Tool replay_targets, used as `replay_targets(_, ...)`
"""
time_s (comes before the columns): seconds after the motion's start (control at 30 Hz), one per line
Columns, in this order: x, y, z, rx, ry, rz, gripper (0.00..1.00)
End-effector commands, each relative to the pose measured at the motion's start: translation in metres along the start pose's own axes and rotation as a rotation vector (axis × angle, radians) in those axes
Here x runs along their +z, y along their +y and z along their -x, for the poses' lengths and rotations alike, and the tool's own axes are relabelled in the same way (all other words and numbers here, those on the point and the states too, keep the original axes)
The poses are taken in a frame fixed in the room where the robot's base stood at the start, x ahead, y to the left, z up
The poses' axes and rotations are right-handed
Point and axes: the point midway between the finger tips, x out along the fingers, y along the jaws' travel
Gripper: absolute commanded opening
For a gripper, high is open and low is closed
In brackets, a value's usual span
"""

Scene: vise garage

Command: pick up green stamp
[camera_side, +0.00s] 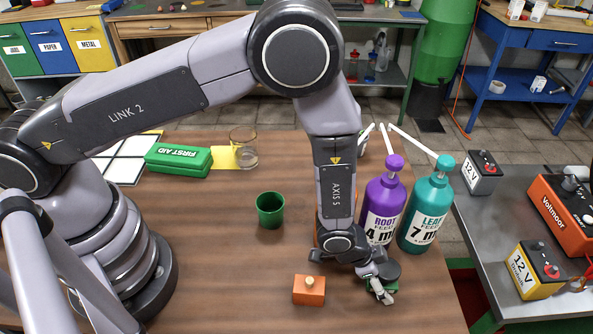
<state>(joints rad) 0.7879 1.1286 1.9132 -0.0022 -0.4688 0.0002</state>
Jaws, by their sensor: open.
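A small green piece (392,287), which looks like the green stamp, shows at my gripper near the front right of the wooden table. Most of it is hidden by the gripper. My gripper (382,294) points down at it, low over the table, with its jaws open. The view does not show clearly whether the fingers are around the green piece or touching it.
A purple bottle (381,205) and a teal bottle (427,208) stand close behind my gripper. A green cup (270,210), a green first aid box (178,159) and a clear glass (244,150) stand further left.

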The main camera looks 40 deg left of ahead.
Motion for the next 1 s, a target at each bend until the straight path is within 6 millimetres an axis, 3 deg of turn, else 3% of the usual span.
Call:
replay_targets(0.1, -0.0002, -0.0001, 0.0004, 0.000, 0.000, 0.000, 0.66)
replay_targets(0.6, -0.0002, -0.0001, 0.0007, 0.000, 0.000, 0.000, 0.01)
replay_targets(1.0, -0.0048, -0.0002, 0.0067, 0.000, 0.002, 0.000, 0.00)
